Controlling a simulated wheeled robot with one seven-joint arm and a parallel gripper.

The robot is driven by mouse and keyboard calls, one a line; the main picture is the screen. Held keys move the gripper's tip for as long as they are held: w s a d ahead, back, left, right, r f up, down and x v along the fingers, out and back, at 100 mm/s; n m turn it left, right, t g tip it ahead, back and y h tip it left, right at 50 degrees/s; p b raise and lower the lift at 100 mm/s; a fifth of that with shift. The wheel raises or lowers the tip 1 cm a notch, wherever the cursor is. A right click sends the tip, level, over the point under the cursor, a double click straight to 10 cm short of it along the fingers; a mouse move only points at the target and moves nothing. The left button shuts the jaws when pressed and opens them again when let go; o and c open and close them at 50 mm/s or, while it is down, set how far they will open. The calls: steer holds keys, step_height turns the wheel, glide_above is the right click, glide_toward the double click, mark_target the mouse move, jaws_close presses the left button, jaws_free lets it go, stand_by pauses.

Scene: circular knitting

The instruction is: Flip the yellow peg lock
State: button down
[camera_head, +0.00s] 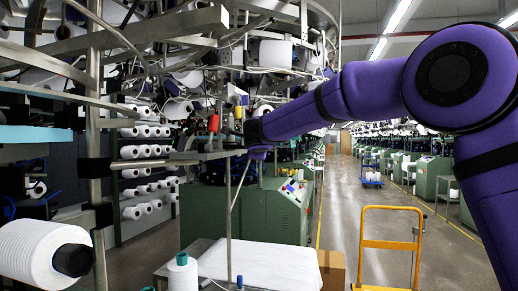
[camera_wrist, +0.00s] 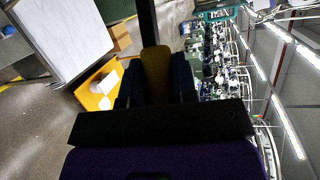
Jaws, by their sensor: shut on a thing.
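The yellow peg lock (camera_wrist: 156,66) is between the two dark fingers of my gripper (camera_wrist: 156,88) in the wrist view. The fingers are shut on it, one on each side, and hide part of its lower end. A dark upright bar (camera_wrist: 148,22) runs up from just beyond it. In the head view, a small yellow piece (camera_head: 238,112) shows on the metal frame, just left of the end of my purple arm. My fingers are too small and hidden there to make out.
A red peg (camera_head: 213,123) stands on the frame left of the yellow piece. Metal bars and yarn cones (camera_head: 40,250) crowd the left. A green machine cabinet (camera_head: 290,192) stands behind. A yellow trolley (camera_head: 391,242) stands in the open aisle at right.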

steer(key=shift+a, duration=0.1)
steer(key=c, duration=0.9)
jaws_free()
steer(key=shift+s, duration=0.1)
steer(key=v, duration=1)
steer(key=shift+s, duration=0.4)
steer(key=shift+r, duration=0.1)
